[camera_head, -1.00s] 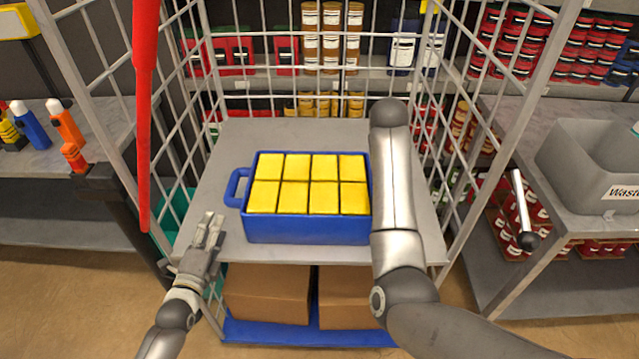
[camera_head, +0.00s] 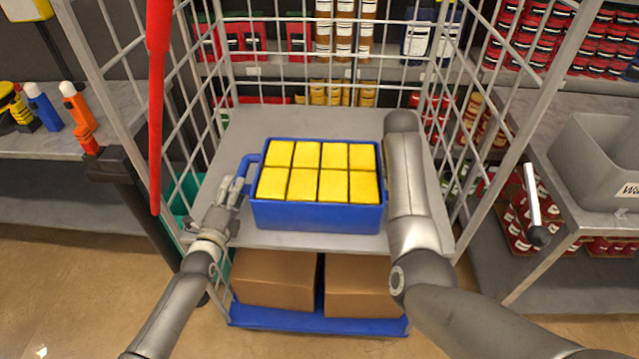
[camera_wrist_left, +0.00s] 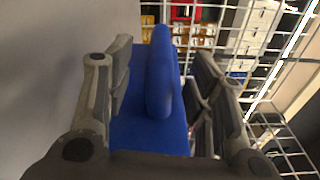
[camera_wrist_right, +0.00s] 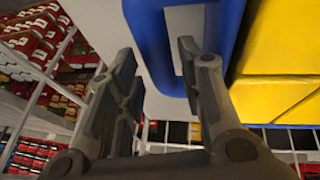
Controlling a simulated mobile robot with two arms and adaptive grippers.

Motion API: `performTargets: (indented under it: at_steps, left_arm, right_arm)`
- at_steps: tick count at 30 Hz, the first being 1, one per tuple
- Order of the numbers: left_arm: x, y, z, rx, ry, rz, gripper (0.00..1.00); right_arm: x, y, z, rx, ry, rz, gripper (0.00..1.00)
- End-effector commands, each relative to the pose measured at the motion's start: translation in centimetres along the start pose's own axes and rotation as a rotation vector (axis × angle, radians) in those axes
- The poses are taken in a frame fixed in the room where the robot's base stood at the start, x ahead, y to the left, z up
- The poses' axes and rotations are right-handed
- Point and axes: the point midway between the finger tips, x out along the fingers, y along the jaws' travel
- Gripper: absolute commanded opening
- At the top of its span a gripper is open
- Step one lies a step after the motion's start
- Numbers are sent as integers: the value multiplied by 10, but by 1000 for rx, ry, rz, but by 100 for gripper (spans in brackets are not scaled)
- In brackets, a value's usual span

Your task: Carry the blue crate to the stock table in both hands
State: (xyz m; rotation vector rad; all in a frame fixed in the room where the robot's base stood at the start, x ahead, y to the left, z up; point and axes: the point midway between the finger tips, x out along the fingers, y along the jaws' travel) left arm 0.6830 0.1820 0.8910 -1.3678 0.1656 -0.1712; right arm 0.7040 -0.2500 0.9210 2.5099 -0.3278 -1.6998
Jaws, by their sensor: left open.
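The blue crate (camera_head: 318,218) stands upright on the grey shelf of a wire cage trolley, filled with several yellow boxes (camera_head: 320,170). My left gripper (camera_head: 238,188) is at the crate's left handle. In the left wrist view this handle (camera_wrist_left: 160,85) lies between the open fingers (camera_wrist_left: 163,85), with gaps visible on both sides. My right gripper is hidden behind my arm in the head view. In the right wrist view its fingers (camera_wrist_right: 160,65) are spread, with the crate's blue right handle (camera_wrist_right: 150,45) between the tips. Contact there cannot be told.
The trolley's wire walls (camera_head: 470,130) rise close on both sides. Two cardboard boxes (camera_head: 275,280) sit on its lower blue base. A table with a grey bin (camera_head: 590,155) stands right, and a table with bottles (camera_head: 40,105) stands left. A red pole (camera_head: 157,110) hangs at left.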

Motion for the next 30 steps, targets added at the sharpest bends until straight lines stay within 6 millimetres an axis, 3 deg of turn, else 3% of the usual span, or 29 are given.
performTargets:
  at_steps: [9, 22, 30]
  left_arm:
    - [30, 0, 0, 0, 0, 0, 49]
    - [35, 0, 0, 0, 0, 0, 49]
    - [35, 0, 0, 0, 0, 0, 17]
  right_arm:
    - [30, 0, 0, 0, -1, 1, 35]
    - [35, 0, 0, 1, 0, 0, 35]
    - [35, 0, 1, 0, -1, 0, 3]
